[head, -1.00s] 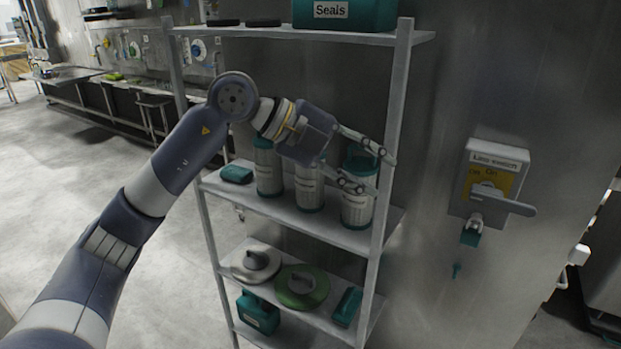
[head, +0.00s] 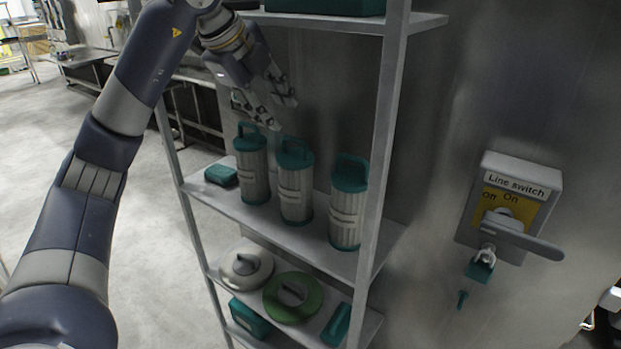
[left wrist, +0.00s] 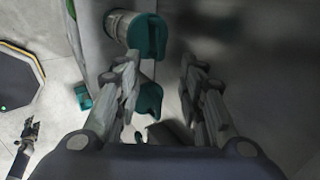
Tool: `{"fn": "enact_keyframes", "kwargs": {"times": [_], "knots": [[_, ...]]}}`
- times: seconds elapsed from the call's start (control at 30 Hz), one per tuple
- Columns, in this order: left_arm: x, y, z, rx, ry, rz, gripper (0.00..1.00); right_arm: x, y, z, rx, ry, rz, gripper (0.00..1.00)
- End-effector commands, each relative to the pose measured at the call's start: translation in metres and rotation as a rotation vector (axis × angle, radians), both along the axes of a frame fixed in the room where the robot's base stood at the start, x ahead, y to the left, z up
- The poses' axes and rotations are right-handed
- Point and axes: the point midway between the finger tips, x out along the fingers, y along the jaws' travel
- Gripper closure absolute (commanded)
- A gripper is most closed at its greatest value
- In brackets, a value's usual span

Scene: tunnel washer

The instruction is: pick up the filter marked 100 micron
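Three white cylindrical filters with teal caps and loop handles stand upright on the middle shelf in the head view: a left one (head: 254,177), a middle one (head: 295,190) and a right one (head: 346,215). Each has a small label too blurred to read, so I cannot tell which is 100 micron. My left gripper (head: 284,114) is open and empty, pointing downward just above the left and middle filters, apart from them. In the left wrist view the open fingers (left wrist: 158,62) have teal-capped filters (left wrist: 148,35) between and left of them.
The shelf's front upright (head: 378,140) stands beside the right filter. A small teal block (head: 221,176) lies left of the filters. Lids (head: 292,297) lie on the shelf below. A line switch (head: 511,210) is on the wall at right. The upper shelf (head: 425,22) overhangs.

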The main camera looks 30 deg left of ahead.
Motion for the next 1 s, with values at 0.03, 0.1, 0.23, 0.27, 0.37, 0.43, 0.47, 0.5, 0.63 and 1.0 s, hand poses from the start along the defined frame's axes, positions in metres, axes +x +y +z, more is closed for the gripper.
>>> {"fn": "enact_keyframes", "kwargs": {"times": [0.03,0.1,0.23,0.27,0.37,0.43,0.47,0.5,0.63,1.0], "knots": [[0.0,0.002,0.0,0.001,0.001,0.006,0.64,0.002,0.0,0.0,0.0,-0.002,0.0,0.6],[0.003,0.002,-0.005,0.001,0.004,0.008,0.64,0.001,0.001,0.002,0.001,-0.002,0.0,0.6],[0.013,0.001,-0.021,0.002,0.008,0.007,0.64,-0.013,0.003,0.005,0.002,0.018,-0.001,0.6],[0.016,0.0,-0.025,0.002,0.007,0.007,0.64,-0.019,0.003,0.006,0.003,0.025,-0.001,0.6],[0.024,0.0,-0.037,0.002,0.007,0.007,0.64,-0.035,0.004,0.008,0.003,0.05,-0.001,0.6],[0.028,-0.001,-0.042,0.001,0.004,0.006,0.64,-0.041,0.004,0.009,0.002,0.06,0.0,0.6],[0.029,-0.001,-0.044,0.001,0.004,0.006,0.64,-0.042,0.004,0.009,0.002,0.061,0.0,0.6],[0.03,-0.001,-0.046,0.002,0.004,0.006,0.64,-0.042,0.004,0.009,0.002,0.061,0.0,0.6],[0.036,-0.001,-0.052,0.002,0.006,0.006,0.64,-0.034,0.004,0.017,0.002,0.05,0.0,0.6],[0.061,-0.001,-0.087,0.001,0.002,0.005,0.64,-0.012,0.004,0.038,0.005,0.014,0.001,0.6]]}}
